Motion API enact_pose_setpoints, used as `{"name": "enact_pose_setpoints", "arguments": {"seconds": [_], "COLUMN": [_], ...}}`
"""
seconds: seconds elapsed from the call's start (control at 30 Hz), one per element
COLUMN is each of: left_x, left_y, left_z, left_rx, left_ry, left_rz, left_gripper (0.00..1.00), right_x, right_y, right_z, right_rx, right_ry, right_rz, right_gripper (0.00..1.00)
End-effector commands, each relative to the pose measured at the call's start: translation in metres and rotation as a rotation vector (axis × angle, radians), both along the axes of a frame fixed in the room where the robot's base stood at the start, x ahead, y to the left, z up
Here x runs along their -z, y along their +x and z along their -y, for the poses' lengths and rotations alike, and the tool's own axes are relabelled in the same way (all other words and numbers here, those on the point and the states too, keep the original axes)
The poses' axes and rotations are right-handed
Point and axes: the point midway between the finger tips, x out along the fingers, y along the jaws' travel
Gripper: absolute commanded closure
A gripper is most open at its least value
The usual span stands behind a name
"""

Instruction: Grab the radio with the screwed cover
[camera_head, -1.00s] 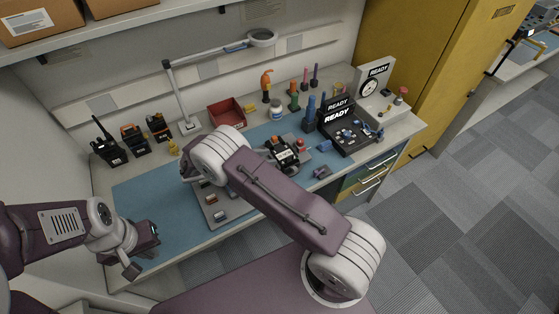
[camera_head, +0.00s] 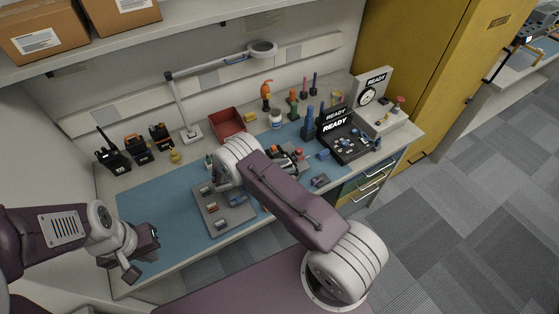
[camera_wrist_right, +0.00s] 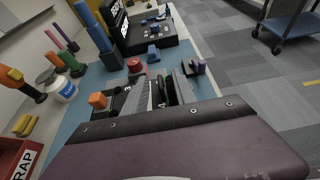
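Several black radios stand at the bench's back left in the head view: one with a tall antenna (camera_head: 112,157) and two with orange parts (camera_head: 137,148) (camera_head: 160,135). Their covers are too small to judge. My left gripper (camera_head: 146,254) is open and empty at the front left.
A grey tray (camera_head: 219,225) with small parts lies near the front edge. A red bin (camera_head: 227,122), a lamp (camera_head: 188,110), bottles and tools line the back. A black tray (camera_head: 350,152) with a READY sign stands right. The blue mat (camera_head: 165,215) is clear at left.

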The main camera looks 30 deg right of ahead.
Motion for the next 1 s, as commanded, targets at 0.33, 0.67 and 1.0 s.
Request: {"name": "enact_pose_setpoints", "arguments": {"seconds": [0.33,0.67,1.0], "left_x": [0.0008,0.0007,0.0007], "left_y": [0.0000,0.0000,0.0000], "left_z": [0.0000,0.0000,0.0000], "left_rx": [0.000,0.000,0.000], "left_ry": [0.000,0.000,0.000], "left_rz": [0.000,0.000,0.000], "left_gripper": [1.00,1.00,1.00], "right_x": [0.0003,0.0002,0.0001], "right_y": [0.0001,0.0000,0.0001], "right_z": [-0.0005,-0.0006,-0.0006], "right_rx": [0.000,0.000,0.000], "right_ry": [0.000,0.001,0.001], "right_rz": [0.001,0.001,0.001], "right_gripper": [1.00,1.00,1.00]}}
